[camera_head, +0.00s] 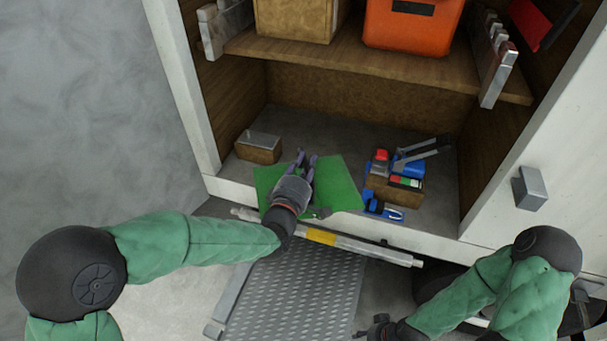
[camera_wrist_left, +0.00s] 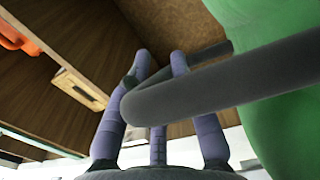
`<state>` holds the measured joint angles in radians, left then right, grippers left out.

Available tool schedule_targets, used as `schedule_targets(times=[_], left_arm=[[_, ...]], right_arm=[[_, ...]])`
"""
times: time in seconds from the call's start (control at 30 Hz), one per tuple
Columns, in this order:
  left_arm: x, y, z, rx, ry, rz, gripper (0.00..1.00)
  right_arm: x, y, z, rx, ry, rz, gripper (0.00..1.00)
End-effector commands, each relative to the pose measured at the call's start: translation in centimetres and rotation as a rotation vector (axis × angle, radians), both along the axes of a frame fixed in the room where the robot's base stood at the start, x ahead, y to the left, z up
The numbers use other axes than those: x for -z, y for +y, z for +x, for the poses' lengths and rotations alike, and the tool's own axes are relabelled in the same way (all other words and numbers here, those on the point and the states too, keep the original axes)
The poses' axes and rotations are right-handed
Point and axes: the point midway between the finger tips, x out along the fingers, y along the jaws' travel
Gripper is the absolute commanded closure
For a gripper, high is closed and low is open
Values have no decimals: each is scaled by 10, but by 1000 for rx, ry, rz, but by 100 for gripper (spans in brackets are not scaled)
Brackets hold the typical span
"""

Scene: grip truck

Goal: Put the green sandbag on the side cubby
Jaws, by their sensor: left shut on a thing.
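The green sandbag (camera_head: 340,184) is at the front edge of the cabinet's lower compartment, its two green halves showing on either side of my left gripper (camera_head: 302,167). My left gripper reaches in from the front and is shut on the bag's dark handle (camera_wrist_left: 225,82). In the left wrist view, the gripper (camera_wrist_left: 160,62) has its purple fingers around the handle, and the green bag (camera_wrist_left: 290,110) fills the right side. Whether the bag touches the floor is hard to tell. My right gripper (camera_head: 381,328) is low at the bottom edge, away from the bag; its fingers are unclear.
The lower compartment (camera_head: 325,125) has bare floor behind the bag. A small wooden box (camera_head: 258,150) stands left, and a box of tools (camera_head: 397,188) right. A shelf (camera_head: 370,62) above holds an orange case (camera_head: 410,25). A bar (camera_head: 350,243) and metal step (camera_head: 300,285) lie in front.

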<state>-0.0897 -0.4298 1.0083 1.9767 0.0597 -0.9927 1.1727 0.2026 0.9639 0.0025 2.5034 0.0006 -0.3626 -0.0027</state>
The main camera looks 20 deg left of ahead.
Motion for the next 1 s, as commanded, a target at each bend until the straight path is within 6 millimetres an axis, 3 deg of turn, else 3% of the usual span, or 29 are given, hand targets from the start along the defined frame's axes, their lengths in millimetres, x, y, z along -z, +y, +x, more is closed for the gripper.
schedule_targets(times=[0.1, 0.4, 0.77, 1.0], left_arm=[[2, 5, 21, -6, -19, 0, 100], [39, 9, 49, -6, -19, 0, 100], [50, 11, 61, -5, -22, 1, 100], [75, 12, 67, -5, -20, 0, 100]], right_arm=[[7, 0, 0, 0, 0, 0, 53], [21, 0, 0, 0, 0, 0, 53], [25, 0, 0, 0, 0, 0, 53], [37, 0, 0, 0, 0, 0, 53]])
